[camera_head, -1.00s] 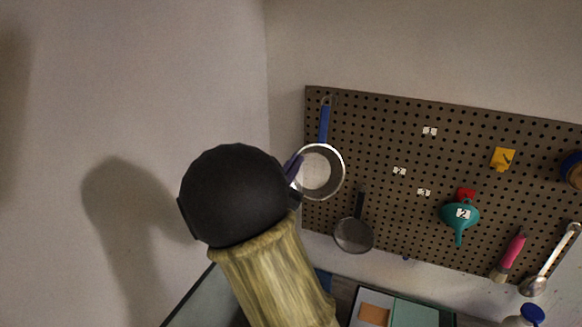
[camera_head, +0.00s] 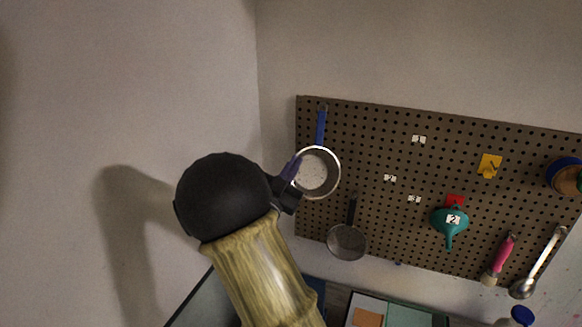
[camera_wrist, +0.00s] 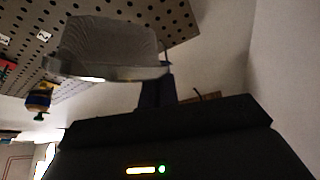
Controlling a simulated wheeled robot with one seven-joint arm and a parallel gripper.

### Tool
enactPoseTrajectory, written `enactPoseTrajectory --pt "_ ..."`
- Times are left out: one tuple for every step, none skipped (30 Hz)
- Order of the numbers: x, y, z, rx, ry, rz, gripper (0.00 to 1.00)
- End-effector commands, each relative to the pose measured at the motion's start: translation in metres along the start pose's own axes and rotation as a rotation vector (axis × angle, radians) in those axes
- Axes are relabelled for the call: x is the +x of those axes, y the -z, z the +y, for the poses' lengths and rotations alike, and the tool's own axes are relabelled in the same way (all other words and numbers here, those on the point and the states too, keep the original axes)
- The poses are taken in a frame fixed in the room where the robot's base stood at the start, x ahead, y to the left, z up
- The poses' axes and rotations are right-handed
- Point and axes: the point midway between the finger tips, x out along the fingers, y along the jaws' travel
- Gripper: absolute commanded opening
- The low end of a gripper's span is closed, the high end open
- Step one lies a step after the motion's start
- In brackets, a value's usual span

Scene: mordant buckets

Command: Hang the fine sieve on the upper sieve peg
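The fine sieve, which I take to be the blue-handled one with a silver rim and pale mesh (camera_head: 314,173), is at the upper left of the pegboard (camera_head: 385,125), handle upward. Its handle end is near the board's top edge; I cannot tell whether it is on a peg, and no upper peg is distinct. My gripper (camera_head: 293,170) has purple fingers at the left side of the sieve's rim and appears shut on it. In the wrist view the mesh bowl (camera_wrist: 112,42) fills the upper middle, its rim meeting a dark finger; the handle is hidden there.
A darker sieve (camera_head: 347,241) hangs just below. A teal funnel (camera_head: 450,220), a yellow piece (camera_head: 489,165), a pink-handled tool (camera_head: 502,255) and a ladle (camera_head: 540,265) are farther right. A plain wall is close on the left.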

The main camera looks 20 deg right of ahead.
Motion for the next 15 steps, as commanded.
enactPoseTrajectory --pt "0.004 0.001 -0.001 0.0 0.0 0.004 0.0" --pt "0.005 0.0 -0.001 0.0 0.0 0.004 0.0" --pt "0.007 -0.001 -0.001 0.0 0.0 0.005 0.0" --pt "0.008 -0.001 -0.001 0.0 0.0 0.006 0.0" --pt "0.01 -0.002 -0.001 0.001 0.001 0.006 0.0" --pt "0.012 -0.002 -0.001 0.002 0.0 0.007 0.0" --pt "0.013 -0.004 0.0 0.003 0.0 0.007 0.0" --pt "0.013 -0.007 0.001 0.003 0.0 0.008 0.0" --pt "0.014 -0.008 0.001 0.003 0.0 0.009 0.0" --pt "0.016 -0.009 0.001 0.003 0.0 0.009 0.0" --pt "0.017 -0.01 0.001 0.003 0.0 0.01 0.0" --pt "0.019 -0.011 0.002 0.003 0.0 0.012 0.0" --pt "0.02 -0.011 0.002 0.003 0.0 0.012 0.0" --pt "0.02 -0.012 0.002 0.004 -0.001 0.013 0.0" --pt "0.02 -0.012 0.002 0.004 -0.001 0.013 0.0"
